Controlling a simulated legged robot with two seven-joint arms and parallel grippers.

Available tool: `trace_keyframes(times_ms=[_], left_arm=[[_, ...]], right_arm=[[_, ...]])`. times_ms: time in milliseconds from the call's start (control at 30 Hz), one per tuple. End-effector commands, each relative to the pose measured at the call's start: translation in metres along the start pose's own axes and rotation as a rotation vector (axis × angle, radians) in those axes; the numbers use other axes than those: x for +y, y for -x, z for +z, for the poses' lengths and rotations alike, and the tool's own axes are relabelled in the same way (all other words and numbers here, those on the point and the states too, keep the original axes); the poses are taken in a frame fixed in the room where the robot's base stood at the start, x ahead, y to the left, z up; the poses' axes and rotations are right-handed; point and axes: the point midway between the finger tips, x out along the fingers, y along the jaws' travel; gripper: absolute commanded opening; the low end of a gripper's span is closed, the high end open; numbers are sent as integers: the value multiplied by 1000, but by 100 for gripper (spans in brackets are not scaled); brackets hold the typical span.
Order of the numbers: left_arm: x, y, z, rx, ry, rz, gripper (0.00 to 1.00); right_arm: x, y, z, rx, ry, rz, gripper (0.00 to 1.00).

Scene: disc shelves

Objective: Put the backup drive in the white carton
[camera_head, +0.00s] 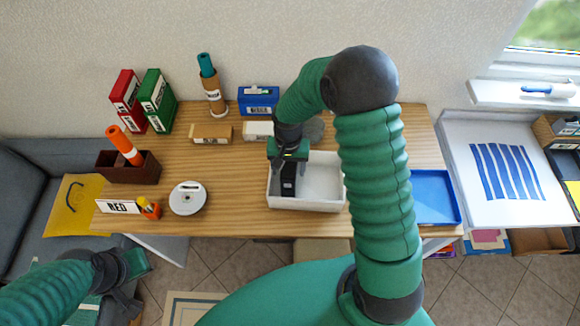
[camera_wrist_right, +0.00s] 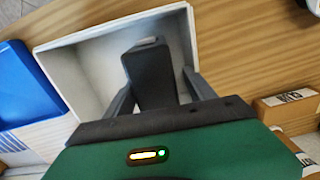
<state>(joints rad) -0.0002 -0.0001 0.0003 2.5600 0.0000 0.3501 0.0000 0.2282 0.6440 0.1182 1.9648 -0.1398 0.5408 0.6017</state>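The black backup drive (camera_head: 288,180), with a small pale label, is inside the walls of the white carton (camera_head: 322,204) at its left side. The right wrist view shows the drive (camera_wrist_right: 152,80) upright-looking and slightly slanted within the carton (camera_wrist_right: 179,38). My right gripper (camera_head: 288,160) is over the carton, with its fingers on either side of the drive; a narrow gap shows by the right finger (camera_wrist_right: 198,84). Whether the drive rests on the carton floor is hidden. My left gripper (camera_head: 132,283) is low at the left, off the table's front edge; its fingers are unclear.
A blue tray (camera_head: 434,197) lies right of the carton. A disc stack (camera_head: 187,198), brown box (camera_head: 112,172) and RED sign (camera_head: 117,207) are at the left. Binders, a small brown carton (camera_head: 211,134) and a blue box (camera_head: 258,99) stand behind. Bare wood lies left of the carton.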

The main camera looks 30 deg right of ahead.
Motion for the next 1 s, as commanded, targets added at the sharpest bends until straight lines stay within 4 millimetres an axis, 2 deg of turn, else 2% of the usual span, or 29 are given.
trace_keyframes(times_ms=[533,633,767,1000], left_arm=[[0,0,0,0,1,0,0],[0,0,0,0,0,0,0],[0,-2,0,0,0,0,0],[0,-6,1,0,1,0,0]], right_arm=[[1,0,-1,0,2,-2,64],[1,5,-1,1,2,-2,64],[0,29,-2,6,1,-4,64],[1,91,-2,6,1,-4,64]])
